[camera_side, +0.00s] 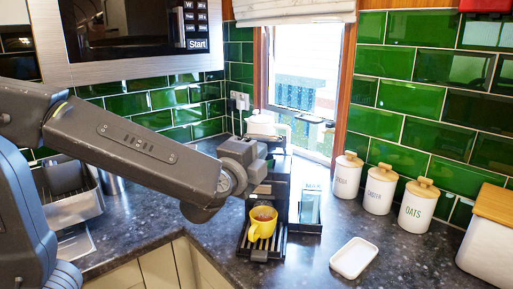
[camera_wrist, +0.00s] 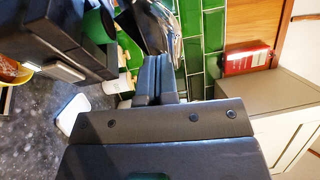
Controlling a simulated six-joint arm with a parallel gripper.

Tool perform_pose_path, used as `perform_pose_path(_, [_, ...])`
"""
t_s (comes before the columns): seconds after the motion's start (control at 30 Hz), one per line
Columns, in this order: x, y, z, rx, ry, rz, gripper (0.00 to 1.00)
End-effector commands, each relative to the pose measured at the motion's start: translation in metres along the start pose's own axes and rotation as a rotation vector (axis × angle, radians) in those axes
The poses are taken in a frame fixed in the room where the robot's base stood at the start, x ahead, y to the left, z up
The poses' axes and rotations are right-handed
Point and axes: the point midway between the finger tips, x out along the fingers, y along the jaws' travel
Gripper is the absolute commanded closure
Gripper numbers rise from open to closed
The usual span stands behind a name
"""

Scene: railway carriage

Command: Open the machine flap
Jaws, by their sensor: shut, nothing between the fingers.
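The black coffee machine (camera_side: 283,174) stands on the dark counter near the window corner. It also shows at the left of the wrist view (camera_wrist: 62,38), with a silver bar (camera_wrist: 58,70) on its front. I cannot clearly tell the flap from the rest of the machine's top, or whether it is open. My gripper (camera_side: 266,149) is at the upper part of the machine in the side view; contact cannot be told. In the wrist view its fingers (camera_wrist: 155,78) are together and empty, to the right of the machine. A yellow cup (camera_side: 262,224) with brown liquid stands on the machine's drip grille (camera_side: 275,245).
A clear-sided holder (camera_side: 309,208) stands right beside the machine. A white tray (camera_side: 354,258) lies on the counter in front. Several white canisters (camera_side: 417,212) line the tiled wall at right. A white kettle-like object (camera_side: 262,124) is behind the machine. The front-right counter is mostly clear.

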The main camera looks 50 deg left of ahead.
Motion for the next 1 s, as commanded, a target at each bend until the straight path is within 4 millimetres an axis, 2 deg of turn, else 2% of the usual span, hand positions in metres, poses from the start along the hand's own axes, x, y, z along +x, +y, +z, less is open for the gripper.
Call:
perform_pose_path(0.6, [0.005, -0.006, 0.002, 0.000, 0.000, 0.000, 1.00])
perform_pose_path(1.0, [-0.006, -0.004, 0.001, 0.000, 0.002, 0.000, 1.00])
